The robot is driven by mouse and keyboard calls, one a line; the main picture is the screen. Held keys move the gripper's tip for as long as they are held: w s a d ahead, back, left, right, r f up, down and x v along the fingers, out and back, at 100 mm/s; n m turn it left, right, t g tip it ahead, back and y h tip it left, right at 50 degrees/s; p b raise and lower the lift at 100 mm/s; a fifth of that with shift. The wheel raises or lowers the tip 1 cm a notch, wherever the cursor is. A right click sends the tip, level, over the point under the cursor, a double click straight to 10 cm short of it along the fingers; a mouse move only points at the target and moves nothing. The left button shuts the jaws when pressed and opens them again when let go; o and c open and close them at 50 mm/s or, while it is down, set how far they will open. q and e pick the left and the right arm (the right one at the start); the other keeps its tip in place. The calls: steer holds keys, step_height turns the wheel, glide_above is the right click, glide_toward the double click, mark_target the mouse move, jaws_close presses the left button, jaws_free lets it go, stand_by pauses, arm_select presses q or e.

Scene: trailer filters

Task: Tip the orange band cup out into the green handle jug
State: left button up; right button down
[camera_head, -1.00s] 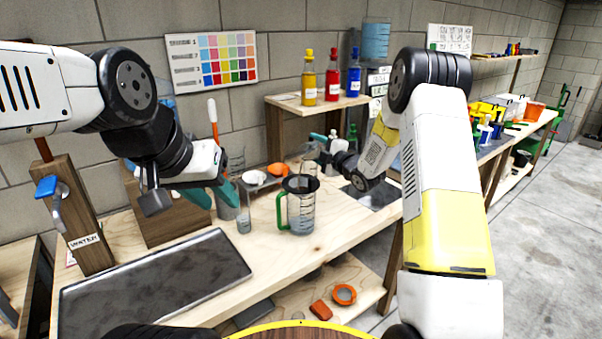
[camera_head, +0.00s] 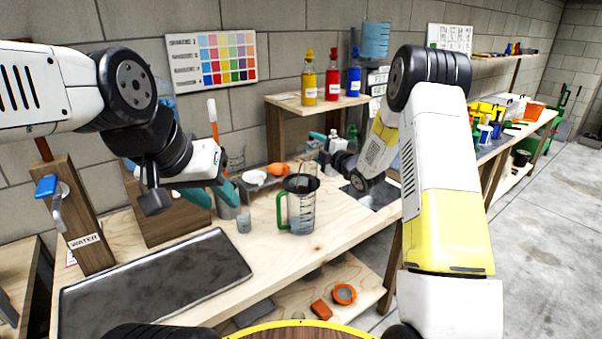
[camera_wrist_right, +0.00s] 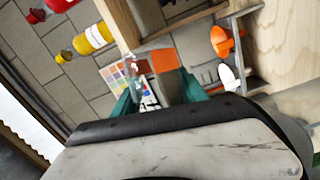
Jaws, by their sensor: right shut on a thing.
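The green handle jug (camera_head: 301,208), clear with dark markings, stands upright on the bench, its green handle at its left. My right gripper (camera_head: 322,152) is behind and above the jug, partly hidden by its own arm. It is shut on the orange band cup (camera_wrist_right: 163,62), whose orange band shows between the teal fingers in the right wrist view. In the head view the clear cup (camera_head: 308,169) appears tilted just over the jug's mouth; its contents are not clear. My left gripper (camera_head: 208,192) hangs over the bench left of the jug, its teal fingers apart and empty.
A small clear cup (camera_head: 244,222) stands left of the jug. Coloured bottles (camera_head: 331,82) stand on the raised shelf.

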steer(key=shift+s+a+r+n+t+y, duration=0.15)
steer(key=shift+s+r+n+t, duration=0.05)
steer(key=shift+r+n, duration=0.6)
steer(key=shift+s+a+r+n+t+y, duration=0.1)
steer(key=shift+s+r+n+t+y, duration=0.1)
steer(key=shift+r+n, duration=0.6)
stand_by(2.6)
steer(key=shift+s+a+r+n+y+p, duration=0.2)
steer(key=shift+s+a+r+n+y, duration=0.15)
steer(key=shift+n, duration=0.55)
steer(key=shift+s+a+r+n+y+p, duration=0.15)
steer(key=shift+r+n, duration=0.3)
steer(key=shift+n, duration=0.45)
stand_by(0.6)
steer(key=shift+s+a+r+n+t+y, duration=0.3)
steer(key=shift+s+r+n, duration=0.15)
steer(key=shift+n, duration=0.55)
stand_by(0.4)
